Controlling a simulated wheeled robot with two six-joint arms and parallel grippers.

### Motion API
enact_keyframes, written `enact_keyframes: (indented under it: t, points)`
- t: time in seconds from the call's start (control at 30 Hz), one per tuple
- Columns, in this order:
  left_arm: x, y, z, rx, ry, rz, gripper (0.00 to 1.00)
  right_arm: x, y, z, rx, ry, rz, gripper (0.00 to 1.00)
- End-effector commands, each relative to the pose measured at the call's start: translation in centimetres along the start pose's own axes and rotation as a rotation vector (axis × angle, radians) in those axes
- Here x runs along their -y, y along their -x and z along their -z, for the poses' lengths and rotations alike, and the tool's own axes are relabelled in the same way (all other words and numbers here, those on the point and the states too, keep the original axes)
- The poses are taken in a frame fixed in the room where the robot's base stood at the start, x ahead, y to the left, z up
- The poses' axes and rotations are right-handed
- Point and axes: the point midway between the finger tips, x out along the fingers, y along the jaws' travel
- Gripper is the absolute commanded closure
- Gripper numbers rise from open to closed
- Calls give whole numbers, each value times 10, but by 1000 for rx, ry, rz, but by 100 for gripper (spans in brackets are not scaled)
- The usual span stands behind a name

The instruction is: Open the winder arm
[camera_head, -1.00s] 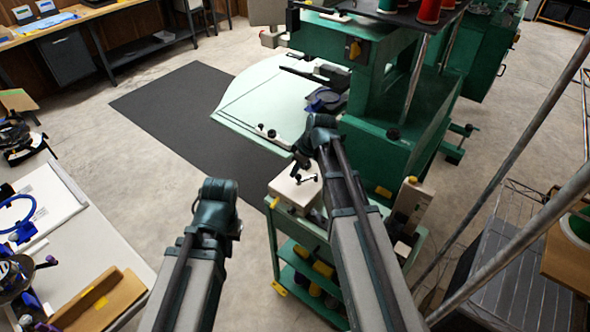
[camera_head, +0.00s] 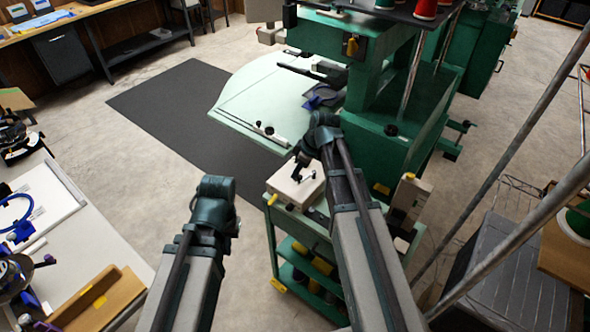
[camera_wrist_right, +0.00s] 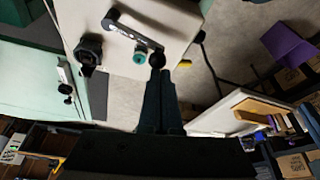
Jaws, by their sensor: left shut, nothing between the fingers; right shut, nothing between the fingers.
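The winder is a cream box (camera_head: 288,191) on the green cart, with a small dark winder arm (camera_head: 301,176) on its top. In the right wrist view the winder arm (camera_wrist_right: 132,28) is a dark bar with a pale face, lying across the cream top. A teal round piece (camera_wrist_right: 140,56) and a black knob (camera_wrist_right: 90,50) are near it. My right gripper (camera_wrist_right: 158,72) is shut and empty, its tips at a dark round end by the bar; I cannot tell whether they touch. My left gripper (camera_head: 194,203) is shut and empty, away from the cart over open floor.
The green machine (camera_head: 395,150) with its pale table (camera_head: 255,105) stands behind the cart (camera_head: 272,240). A white worktable (camera_head: 110,250) is at the lower left. Metal poles (camera_head: 510,170) cross the right side. A dark mat (camera_head: 180,95) and bare floor lie left of the machine.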

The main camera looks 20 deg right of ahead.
Motion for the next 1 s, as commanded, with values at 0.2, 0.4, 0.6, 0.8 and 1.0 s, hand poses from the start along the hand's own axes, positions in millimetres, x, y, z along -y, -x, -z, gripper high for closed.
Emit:
enact_keyframes:
  t: [0.2,0.4,0.6,0.8,1.0]
  points:
    - [0,0,0,0,0,0,100,2,1,-3,0,0,0,100]
    - [0,0,0,0,0,0,100,2,1,-3,0,0,0,100]
    - [0,0,0,0,0,0,100,-3,0,0,0,0,0,100]
    - [0,0,0,0,0,0,100,-10,-2,5,0,0,0,100]
    - [0,0,0,0,0,0,100,-11,-2,6,0,-1,0,100]
